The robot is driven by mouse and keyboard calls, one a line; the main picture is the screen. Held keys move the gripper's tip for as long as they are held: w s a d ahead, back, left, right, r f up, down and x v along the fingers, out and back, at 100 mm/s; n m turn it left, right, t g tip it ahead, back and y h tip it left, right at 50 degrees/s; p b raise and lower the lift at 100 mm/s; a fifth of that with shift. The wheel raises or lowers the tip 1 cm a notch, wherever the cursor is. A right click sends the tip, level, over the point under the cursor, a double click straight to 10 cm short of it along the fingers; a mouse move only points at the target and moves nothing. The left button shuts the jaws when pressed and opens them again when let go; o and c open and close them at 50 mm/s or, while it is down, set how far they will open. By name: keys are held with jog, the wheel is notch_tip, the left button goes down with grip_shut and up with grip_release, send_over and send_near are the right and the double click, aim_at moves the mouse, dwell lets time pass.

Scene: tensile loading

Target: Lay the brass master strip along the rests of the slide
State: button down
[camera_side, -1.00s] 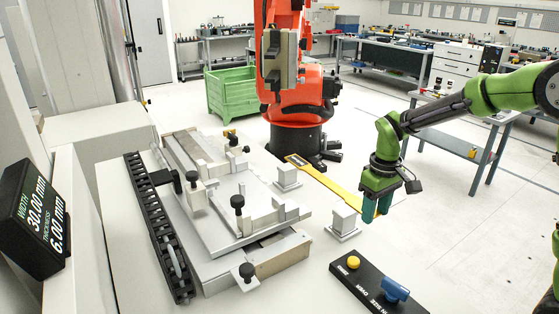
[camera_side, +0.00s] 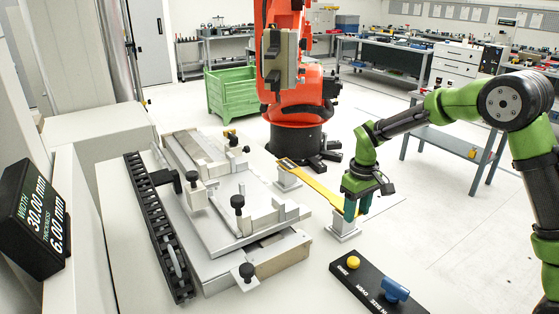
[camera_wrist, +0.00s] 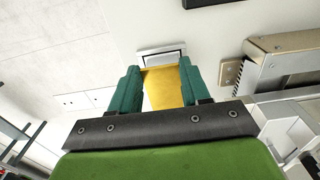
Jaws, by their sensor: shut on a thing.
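The brass strip (camera_side: 318,188) is long, flat and yellow. My gripper (camera_side: 356,207) is shut across its near end; the far end reaches away to the upper left. In the side view the strip passes over two pale posts, the far post (camera_side: 288,181) and the near post (camera_side: 343,226). I cannot tell whether it touches them. In the wrist view the strip (camera_wrist: 163,90) lies between my two green fingers, with a pale block just beyond it. The slide (camera_side: 222,227), a grey metal fixture with black knobs, stands left of the strip and apart from it.
A black panel (camera_side: 375,290) with a yellow button and a blue switch lies at the table's front. A black rack (camera_side: 160,232) runs along the slide's left side. A display (camera_side: 32,220) stands at far left. An orange robot (camera_side: 297,95) stands behind.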

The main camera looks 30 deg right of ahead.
jog(key=shift+w, duration=0.1)
jog(key=c, duration=0.5)
grip_release()
jog(key=shift+f, duration=0.1)
jog(key=s+a+r+t, duration=0.1)
jog(key=s+r, duration=0.2)
jog(key=r, duration=0.5)
jog(key=s+a+r+t, duration=0.1)
jog(key=s+r, duration=0.1)
jog(key=r, duration=0.7)
jog(key=s+a+m+t, duration=0.1)
jog(key=s, duration=0.4)
jog(key=s+a+m+t+y, duration=0.1)
jog(key=s+a+t, duration=0.1)
jog(key=s, duration=0.4)
jog(key=s+a+m+t+y, duration=0.1)
jog(key=s+m+t, duration=0.1)
jog(key=s, duration=0.3)
jog(key=shift+s+a+r, duration=0.1)
jog(key=shift+s+a, duration=0.05)
jog(key=shift+a, duration=0.25)
